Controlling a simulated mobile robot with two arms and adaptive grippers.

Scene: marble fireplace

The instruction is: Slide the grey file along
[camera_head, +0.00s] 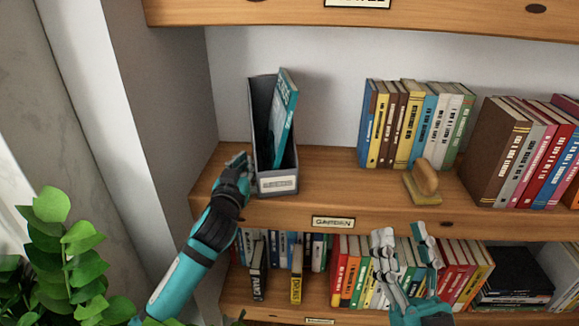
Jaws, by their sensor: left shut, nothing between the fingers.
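The grey file (277,184) is an upright magazine holder at the left end of the middle wooden shelf (330,190). It has a white label on its front and a teal book (283,117) leaning inside it. My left gripper (238,162) is shut and empty at the file's left side, near its lower edge; I cannot tell if it touches. My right gripper (404,238) is open and empty, lower down in front of the lower shelf, apart from the file.
A wooden block-like bookend (424,184) stands right of the file, before a row of books (413,124). Larger books (497,150) stand further right. The shelf between file and bookend is clear. A plant (62,250) is at lower left.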

